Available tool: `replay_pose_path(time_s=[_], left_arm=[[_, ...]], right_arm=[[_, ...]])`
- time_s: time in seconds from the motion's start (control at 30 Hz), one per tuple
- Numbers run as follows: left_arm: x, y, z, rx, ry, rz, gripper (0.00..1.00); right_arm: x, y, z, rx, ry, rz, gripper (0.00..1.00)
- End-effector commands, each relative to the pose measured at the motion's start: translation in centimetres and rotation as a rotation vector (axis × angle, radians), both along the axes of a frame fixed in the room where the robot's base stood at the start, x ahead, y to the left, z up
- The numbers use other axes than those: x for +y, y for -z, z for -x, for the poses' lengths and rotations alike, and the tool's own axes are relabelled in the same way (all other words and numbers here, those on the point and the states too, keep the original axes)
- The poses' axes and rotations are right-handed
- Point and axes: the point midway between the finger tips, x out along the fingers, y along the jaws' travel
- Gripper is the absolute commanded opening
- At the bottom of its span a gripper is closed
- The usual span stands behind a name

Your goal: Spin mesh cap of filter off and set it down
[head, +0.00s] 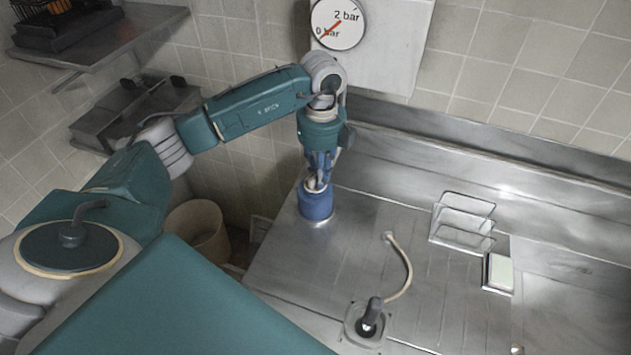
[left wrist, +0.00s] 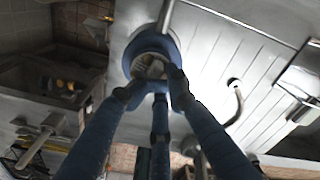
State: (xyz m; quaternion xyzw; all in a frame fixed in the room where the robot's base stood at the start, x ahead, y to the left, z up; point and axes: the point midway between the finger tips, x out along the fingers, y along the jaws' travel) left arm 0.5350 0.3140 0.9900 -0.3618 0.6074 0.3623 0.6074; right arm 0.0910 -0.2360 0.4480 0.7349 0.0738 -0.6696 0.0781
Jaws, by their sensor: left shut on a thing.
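The filter (head: 316,207) is a short blue cylinder standing upright on the steel counter, near its left edge. Its top, the mesh cap (head: 315,183), shows as a small pale part between my fingers, mostly hidden by them. My left gripper (head: 319,173) points down over it and is shut on the cap. In the left wrist view the fingertips (left wrist: 153,82) close around the pale cap (left wrist: 148,66), which sits within the blue ring of the filter (left wrist: 149,39). I cannot tell whether the cap has turned or lifted. My right gripper is not in view.
A gauge (head: 338,23) on the wall has its needle near 0 bar. A curved pale hose (head: 408,262) and a dark-handled fitting (head: 369,322) are right of the filter. A wire rack (head: 463,222) stands further right. The counter (head: 345,250) between is bare. A bin (head: 197,228) stands left, below.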

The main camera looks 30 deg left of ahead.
Motion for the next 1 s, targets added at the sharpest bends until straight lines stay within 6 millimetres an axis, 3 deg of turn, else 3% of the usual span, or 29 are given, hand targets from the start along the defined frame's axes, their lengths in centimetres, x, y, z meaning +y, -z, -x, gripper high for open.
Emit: replay_pose_path(time_s=[0.17, 0.4, 0.67, 0.87, 0.9, 1.0], left_arm=[[0.2, 0.2, 0.2, 0.007, -0.008, -0.005, 0.00], [0.4, 0.1, 0.1, 0.009, -0.269, -0.006, 0.00], [0.6, 0.1, -0.1, 0.008, -0.442, -0.006, 0.00], [0.6, 0.2, -0.2, 0.006, -0.467, -0.006, 0.00], [0.6, 0.2, -0.2, 0.006, -0.467, -0.006, 0.17], [0.6, 0.2, -0.2, 0.006, -0.466, -0.005, 0.37]], right_arm=[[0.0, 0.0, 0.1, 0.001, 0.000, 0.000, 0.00], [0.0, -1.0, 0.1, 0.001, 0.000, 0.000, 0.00], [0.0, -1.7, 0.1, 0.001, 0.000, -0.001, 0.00], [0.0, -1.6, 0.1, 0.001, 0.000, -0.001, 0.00], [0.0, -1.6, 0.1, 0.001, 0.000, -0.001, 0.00], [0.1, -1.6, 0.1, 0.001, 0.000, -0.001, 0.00]])
